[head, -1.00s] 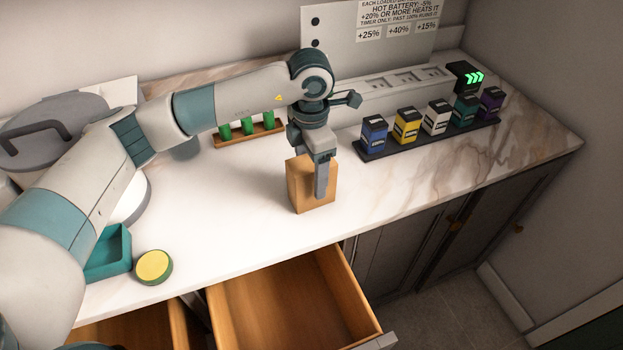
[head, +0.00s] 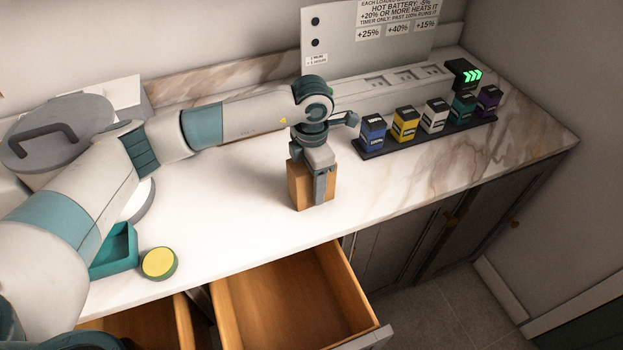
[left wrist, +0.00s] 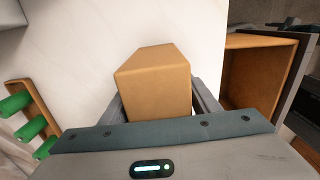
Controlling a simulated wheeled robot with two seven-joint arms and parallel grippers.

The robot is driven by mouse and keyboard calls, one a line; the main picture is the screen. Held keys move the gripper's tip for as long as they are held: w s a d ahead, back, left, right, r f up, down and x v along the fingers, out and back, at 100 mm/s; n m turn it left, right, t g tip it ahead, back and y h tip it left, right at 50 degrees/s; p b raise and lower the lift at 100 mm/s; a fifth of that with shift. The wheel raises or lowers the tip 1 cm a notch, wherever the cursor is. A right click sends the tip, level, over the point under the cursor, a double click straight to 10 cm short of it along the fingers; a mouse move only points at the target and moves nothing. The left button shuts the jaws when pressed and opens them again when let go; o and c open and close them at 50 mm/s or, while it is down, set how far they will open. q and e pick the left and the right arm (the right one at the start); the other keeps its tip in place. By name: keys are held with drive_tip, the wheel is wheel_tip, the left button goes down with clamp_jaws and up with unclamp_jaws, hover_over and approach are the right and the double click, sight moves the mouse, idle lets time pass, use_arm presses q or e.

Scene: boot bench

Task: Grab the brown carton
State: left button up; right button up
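The brown carton (head: 297,185) stands upright on the white marble counter, behind the open drawer. My left gripper (head: 322,192) points down over it, with one finger in front of its near side. In the left wrist view the carton (left wrist: 155,82) sits between the two fingers of the left gripper (left wrist: 158,100). The fingers are spread on either side of it, and I see no clear grip on it. The carton's lower part is partly hidden by the gripper. My right gripper is not in view.
An open wooden drawer (head: 290,300) juts out below the counter's front edge. A dark rack (head: 430,138) of coloured batteries stands to the right. A teal tray (head: 115,252) and a yellow-topped round object (head: 158,263) lie at left front.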

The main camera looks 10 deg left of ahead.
use_arm(q)
drive_tip(key=c, duration=0.6)
drive_tip(key=shift+c, duration=0.2)
drive_tip(key=shift+r, duration=0.1)
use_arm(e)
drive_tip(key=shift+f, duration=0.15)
